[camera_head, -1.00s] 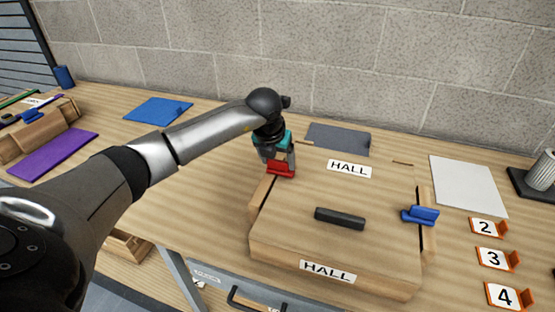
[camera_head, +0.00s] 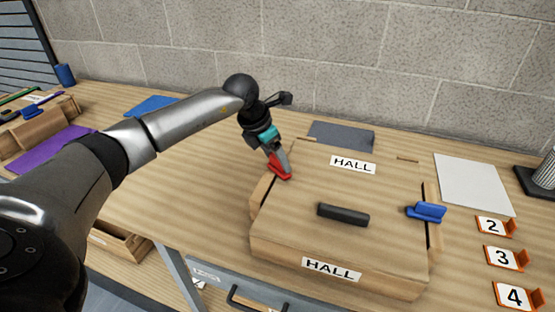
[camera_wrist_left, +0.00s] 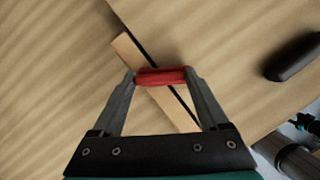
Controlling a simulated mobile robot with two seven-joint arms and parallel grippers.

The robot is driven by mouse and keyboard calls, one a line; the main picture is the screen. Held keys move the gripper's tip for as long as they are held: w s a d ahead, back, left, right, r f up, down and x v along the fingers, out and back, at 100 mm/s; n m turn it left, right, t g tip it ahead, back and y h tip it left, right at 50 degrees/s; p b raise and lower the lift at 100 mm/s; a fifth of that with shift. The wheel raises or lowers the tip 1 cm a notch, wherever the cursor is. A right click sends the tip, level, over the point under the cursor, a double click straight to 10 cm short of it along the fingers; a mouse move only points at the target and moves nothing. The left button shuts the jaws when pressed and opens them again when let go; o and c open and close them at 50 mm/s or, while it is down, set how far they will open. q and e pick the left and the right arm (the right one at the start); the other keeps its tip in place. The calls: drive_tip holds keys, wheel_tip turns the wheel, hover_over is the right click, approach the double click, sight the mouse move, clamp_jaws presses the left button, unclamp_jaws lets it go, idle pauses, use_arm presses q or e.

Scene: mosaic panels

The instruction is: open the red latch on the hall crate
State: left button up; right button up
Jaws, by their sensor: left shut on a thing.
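The hall crate (camera_head: 300,230) is a wooden box with a closed lid, a black handle (camera_head: 343,215) and HALL labels on its top and front. The red latch (camera_head: 280,168) is at the crate's left edge; it also shows in the left wrist view (camera_wrist_left: 160,76). My left gripper (camera_head: 281,172) is shut on the red latch, with one finger at each end of it in the left wrist view. The gripper is tilted in the head view. A blue latch (camera_head: 427,212) sits on the crate's right edge.
Orange stands numbered 2 (camera_head: 492,226), 3 (camera_head: 502,257) and 4 (camera_head: 514,294) stand right of the crate. A white sheet (camera_head: 472,184) and a dark grey sheet (camera_head: 341,136) lie behind.

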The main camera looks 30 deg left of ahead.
use_arm(q)
drive_tip(key=m, duration=0.2)
drive_tip(key=m+h+b, duration=0.1)
drive_tip(key=shift+s+a+m+g, duration=0.15)
drive_tip(key=shift+a+m+g, duration=0.1)
drive_tip(key=shift+m+g, duration=0.05)
drive_tip(key=shift+s+a+r+m+g+h+b, duration=0.15)
drive_tip(key=shift+m+g+h+b, duration=0.15)
drive_tip(key=shift+m, duration=0.6)
drive_tip(key=shift+a+f+m+g+h+b, duration=0.1)
drive_tip(key=shift+m+g+h+b, duration=0.15)
drive_tip(key=shift+m, duration=0.65)
drive_tip(key=o, duration=1.2)
drive_tip(key=shift+o, duration=0.2)
drive_tip(key=v, duration=1.5)
drive_tip(key=shift+a+r+p, duration=0.15)
drive_tip(key=shift+a+p, duration=0.05)
drive_tip(key=shift+p, duration=0.2)
